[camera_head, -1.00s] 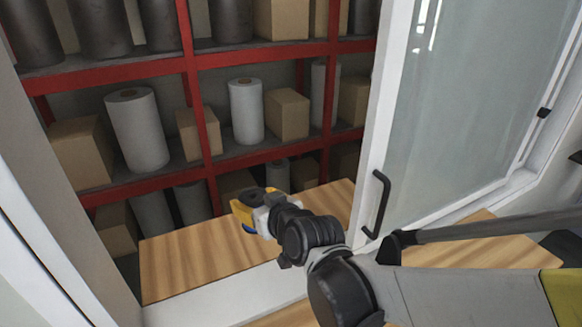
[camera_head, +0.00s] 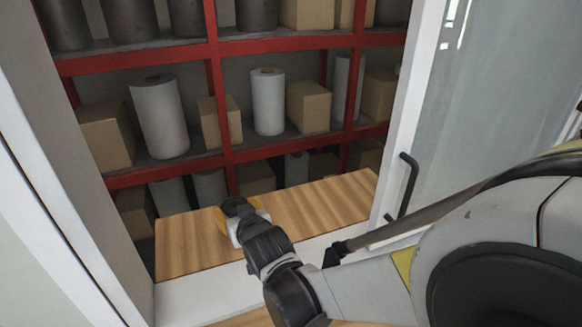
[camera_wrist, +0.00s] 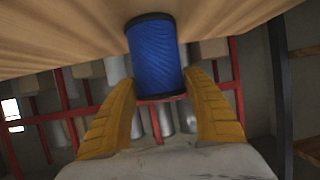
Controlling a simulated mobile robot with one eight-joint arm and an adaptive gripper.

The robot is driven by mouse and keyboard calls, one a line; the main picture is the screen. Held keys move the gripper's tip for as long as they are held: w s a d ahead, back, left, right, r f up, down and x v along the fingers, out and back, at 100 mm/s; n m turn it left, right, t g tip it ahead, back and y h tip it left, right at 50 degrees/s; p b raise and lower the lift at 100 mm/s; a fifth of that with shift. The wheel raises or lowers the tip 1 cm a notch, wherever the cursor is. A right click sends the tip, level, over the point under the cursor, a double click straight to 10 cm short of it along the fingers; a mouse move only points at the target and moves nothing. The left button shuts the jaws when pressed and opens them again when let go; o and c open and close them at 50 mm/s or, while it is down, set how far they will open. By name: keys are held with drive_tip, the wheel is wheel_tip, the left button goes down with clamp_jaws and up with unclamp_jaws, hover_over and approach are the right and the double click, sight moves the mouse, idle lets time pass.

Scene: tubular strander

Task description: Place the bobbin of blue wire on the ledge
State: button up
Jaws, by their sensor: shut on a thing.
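The bobbin of blue wire (camera_wrist: 158,55), with dark end rims, is between the yellow fingers of my gripper in the wrist view. My gripper (camera_wrist: 160,88) is shut on it. In the head view my gripper (camera_head: 228,218) is over the left-middle part of the wooden ledge (camera_head: 320,205), and the bobbin is hidden behind it. I cannot tell whether the bobbin touches the ledge.
Behind the ledge stands a red shelf rack (camera_head: 270,148) with white rolls (camera_head: 268,100) and cardboard boxes (camera_head: 308,106). A glass door with a black handle (camera_head: 408,185) stands to the right. A white frame (camera_head: 45,220) bounds the left. The ledge's right part is clear.

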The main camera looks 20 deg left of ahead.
drive_tip(key=o, duration=1)
drive_tip(key=shift+f, duration=0.15)
drive_tip(key=o, duration=0.4)
drive_tip(key=shift+r, duration=0.2)
